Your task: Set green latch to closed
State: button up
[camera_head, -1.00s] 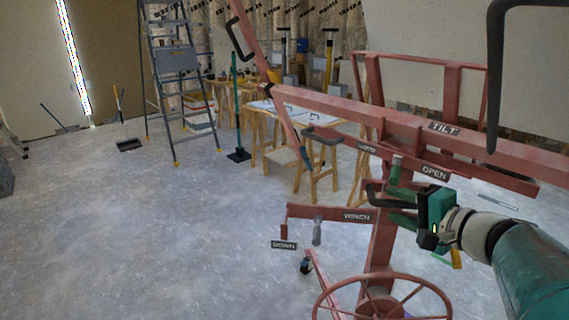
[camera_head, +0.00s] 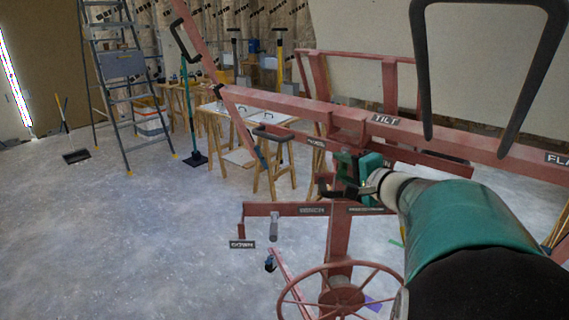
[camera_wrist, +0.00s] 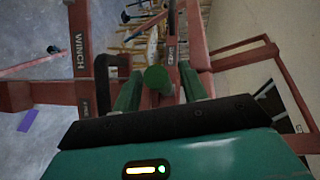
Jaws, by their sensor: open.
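The green latch shows in the wrist view as a round green knob end (camera_wrist: 157,79), seen nearly end-on against the red frame of the panel lift. My gripper (camera_wrist: 161,88) is open, with one green finger on each side of the knob; I cannot tell whether either finger touches it. In the head view my gripper (camera_head: 343,172) is at the lift's mast, below the TILT label (camera_head: 386,119). There the latch cannot be told apart from my gripper, and the OPEN label beside it is mostly covered.
The red lift (camera_head: 290,103) has a winch arm (camera_head: 290,209) and handwheel (camera_head: 340,290) below my gripper. A dark bar handle (camera_head: 540,80) stands at upper right. A stepladder (camera_head: 120,68) and sawhorse tables (camera_head: 245,115) stand behind.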

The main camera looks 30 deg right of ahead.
jog(key=shift+w+f, duration=0.1)
jog(key=shift+w, duration=1.05)
grip_shut()
